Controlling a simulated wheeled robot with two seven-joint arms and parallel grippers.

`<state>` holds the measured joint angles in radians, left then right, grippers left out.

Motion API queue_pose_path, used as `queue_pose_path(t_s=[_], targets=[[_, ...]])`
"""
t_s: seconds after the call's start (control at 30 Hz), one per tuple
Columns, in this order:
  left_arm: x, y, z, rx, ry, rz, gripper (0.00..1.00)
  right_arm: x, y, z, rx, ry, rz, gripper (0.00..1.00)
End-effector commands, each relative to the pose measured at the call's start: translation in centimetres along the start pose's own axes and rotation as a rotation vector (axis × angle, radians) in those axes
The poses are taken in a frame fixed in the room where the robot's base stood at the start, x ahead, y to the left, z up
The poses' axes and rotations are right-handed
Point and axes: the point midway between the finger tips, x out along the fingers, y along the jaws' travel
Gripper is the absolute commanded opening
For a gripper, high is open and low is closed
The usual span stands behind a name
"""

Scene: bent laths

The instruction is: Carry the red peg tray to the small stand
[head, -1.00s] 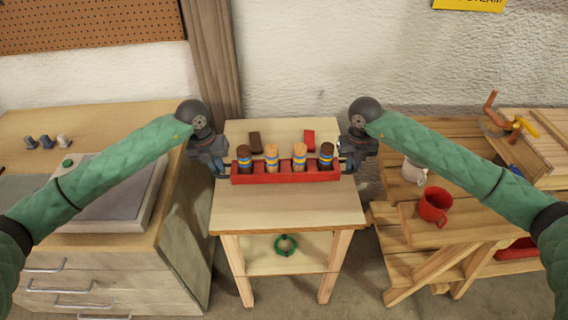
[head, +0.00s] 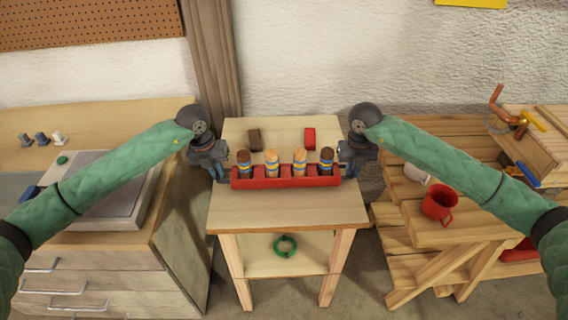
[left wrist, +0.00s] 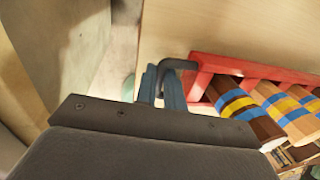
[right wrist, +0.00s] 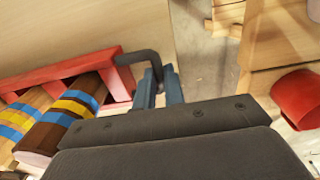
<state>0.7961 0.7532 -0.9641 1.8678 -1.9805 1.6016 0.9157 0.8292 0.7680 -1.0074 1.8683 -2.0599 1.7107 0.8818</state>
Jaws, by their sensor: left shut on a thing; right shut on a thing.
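The red peg tray (head: 285,183) is level, with several striped wooden pegs upright in it. It is over the top of the small wooden stand (head: 285,212) in the head view; I cannot tell whether it touches the top. My left gripper (head: 219,176) is shut on the tray's left end handle, a dark bar seen in the left wrist view (left wrist: 178,66). My right gripper (head: 351,174) is shut on the right end handle, seen in the right wrist view (right wrist: 138,57).
A brown block (head: 255,137) and a red block (head: 310,137) lie at the back of the stand top. A green ring (head: 285,246) lies on its lower shelf. A drawer cabinet (head: 95,262) stands left; a stepped wooden bench with a red mug (head: 439,203) stands right.

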Motion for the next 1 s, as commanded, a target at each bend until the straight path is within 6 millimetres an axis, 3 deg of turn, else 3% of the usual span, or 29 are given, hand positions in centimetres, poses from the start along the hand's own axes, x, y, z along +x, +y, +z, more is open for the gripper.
queue_pose_path(t_s=[0.3,0.33,0.43,0.77,1.0], targets=[[1.4,0.6,0.1,-0.004,-0.001,0.004,0.0,1.5,-0.3,0.1,0.004,0.0,-0.004,0.0],[1.4,0.6,0.1,-0.004,-0.001,0.005,0.12,1.5,-0.3,0.1,0.004,0.0,-0.005,0.13],[1.2,0.5,0.1,-0.004,0.0,0.004,0.32,1.3,-0.3,0.1,0.003,0.0,-0.004,0.33],[1.1,0.3,0.0,-0.001,-0.001,0.001,0.32,1.3,-0.1,0.0,0.001,0.0,-0.001,0.33],[-1.7,0.3,0.1,0.0,-0.003,0.0,0.32,1.3,0.0,0.0,0.0,0.0,-0.001,0.33]])
